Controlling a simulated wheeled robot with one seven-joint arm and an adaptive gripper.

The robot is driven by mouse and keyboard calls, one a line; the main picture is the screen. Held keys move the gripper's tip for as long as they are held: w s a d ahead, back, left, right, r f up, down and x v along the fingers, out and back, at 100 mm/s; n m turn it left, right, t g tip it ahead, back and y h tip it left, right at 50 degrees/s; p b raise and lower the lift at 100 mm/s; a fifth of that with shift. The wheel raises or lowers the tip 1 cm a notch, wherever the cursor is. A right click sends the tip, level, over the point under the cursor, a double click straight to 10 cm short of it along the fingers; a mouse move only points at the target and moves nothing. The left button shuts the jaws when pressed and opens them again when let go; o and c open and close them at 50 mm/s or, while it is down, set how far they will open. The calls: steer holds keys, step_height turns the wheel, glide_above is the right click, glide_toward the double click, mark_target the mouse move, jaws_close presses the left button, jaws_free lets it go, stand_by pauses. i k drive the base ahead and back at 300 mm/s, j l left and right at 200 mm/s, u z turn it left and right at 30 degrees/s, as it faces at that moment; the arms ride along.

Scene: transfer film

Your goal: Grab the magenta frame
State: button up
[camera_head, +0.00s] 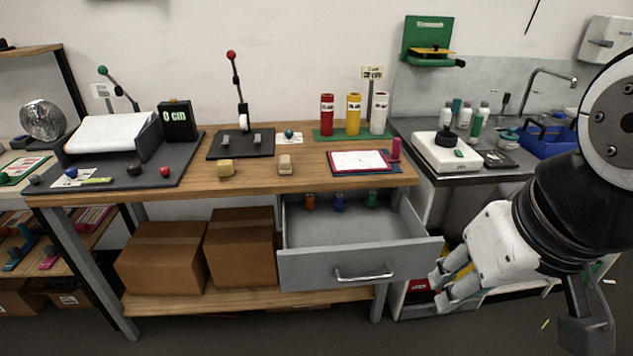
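The magenta frame (333,169) lies flat on the wooden table near its front right edge. It looks like a thin magenta border around a white printed sheet, and a dark blue pad shows under its right side. My gripper (437,290) is at the right, low in front of the table, beside the right end of the open drawer. It is well below and to the right of the frame, apart from it. Its fingers point left and look apart, with nothing seen between them.
A grey drawer (360,266) stands open under the table, below the frame.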

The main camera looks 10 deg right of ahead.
mark_target(360, 160)
steer(key=i+l+u, duration=0.25)
steer(key=i+l, duration=0.25)
steer(key=l, duration=0.15)
steer(key=i+l+u, duration=0.25)
steer(key=i+l, duration=0.2)
steer(key=l, duration=0.25)
steer(key=i+l+u, duration=0.15)
steer(key=l, duration=0.25)
steer(key=i+l+u, duration=0.1)
steer(key=i+l, duration=0.15)
steer(key=l, duration=0.2)
